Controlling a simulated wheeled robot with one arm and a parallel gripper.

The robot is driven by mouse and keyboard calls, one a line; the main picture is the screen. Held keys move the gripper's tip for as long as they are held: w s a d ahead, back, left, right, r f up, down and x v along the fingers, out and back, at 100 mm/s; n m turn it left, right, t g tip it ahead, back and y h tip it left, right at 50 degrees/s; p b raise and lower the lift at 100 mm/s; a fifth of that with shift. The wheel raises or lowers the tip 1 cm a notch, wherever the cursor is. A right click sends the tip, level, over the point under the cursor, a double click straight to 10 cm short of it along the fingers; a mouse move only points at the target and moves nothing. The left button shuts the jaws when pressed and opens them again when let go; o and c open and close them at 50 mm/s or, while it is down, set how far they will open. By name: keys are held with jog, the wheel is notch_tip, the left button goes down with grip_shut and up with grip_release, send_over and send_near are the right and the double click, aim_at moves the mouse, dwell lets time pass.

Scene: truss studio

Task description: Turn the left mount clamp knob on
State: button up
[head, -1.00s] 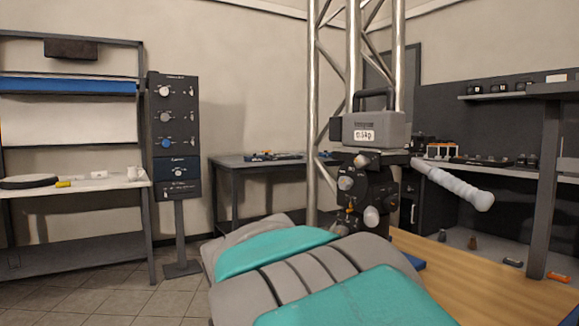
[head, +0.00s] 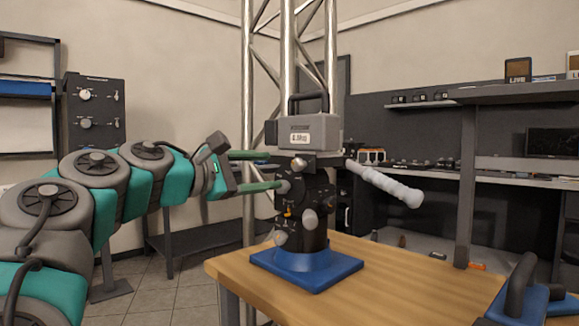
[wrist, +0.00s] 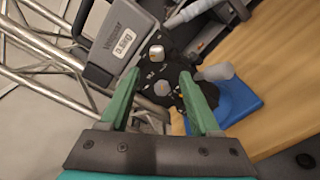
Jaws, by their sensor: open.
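A black mount head (head: 318,200) stands upright on a blue base plate (head: 310,268) on a wooden table, with several grey knobs on its side. One knob (head: 284,187) is on its left face, close to my lower fingertip. My gripper (head: 274,170) is open, its green fingers pointing right at the mount head from the left. In the wrist view my fingers (wrist: 160,76) are spread apart, with a round knob (wrist: 162,89) between them in the picture. I cannot tell whether they touch it. The frames show no label naming the left clamp knob.
A grey weighted box (head: 300,132) with a handle sits on top of the mount, and a white-wrapped handle (head: 385,184) sticks out right. A metal truss (head: 248,110) stands close behind. A blue-based device (head: 520,295) is at the table's right front. The wooden table (head: 400,275) between is bare.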

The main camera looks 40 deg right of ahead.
aim_at(295, 164)
jog(key=shift+g, duration=0.3)
jog(key=d, duration=0.7)
jog(key=shift+w+d+r, duration=0.2)
jog(key=shift+d+r, duration=0.1)
jog(key=shift+d, duration=0.05)
grip_shut()
